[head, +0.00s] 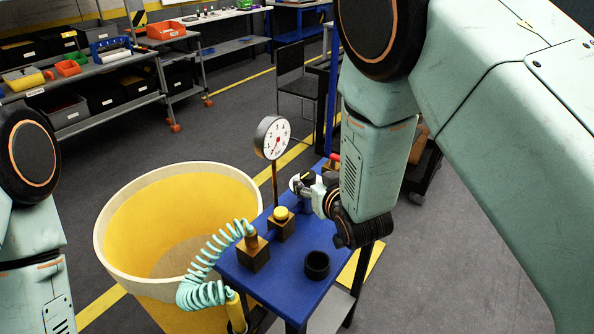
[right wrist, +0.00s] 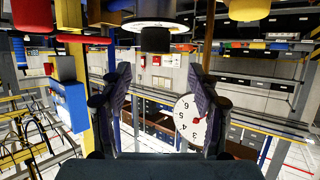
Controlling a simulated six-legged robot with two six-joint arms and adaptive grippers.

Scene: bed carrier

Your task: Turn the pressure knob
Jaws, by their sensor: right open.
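A blue stand (head: 300,262) carries a round white gauge (head: 277,138) with a red needle on a thin post. A yellow knob (head: 281,213) tops a brownish block in front of the gauge post. My right gripper (head: 303,186) is open above the stand, just behind and right of the yellow knob and apart from it. In the right wrist view its two dark fingers (right wrist: 161,80) are spread with nothing gripped; the gauge (right wrist: 190,118) shows partly behind the right finger. My left arm is at the left edge; its gripper is out of view.
A coiled light-green hose (head: 208,265) joins another block on the stand. A black ring-shaped cup (head: 317,265) sits at the stand's front. A large yellow bin (head: 120,235) stands left of it. Shelves with bins (head: 85,85) line the back.

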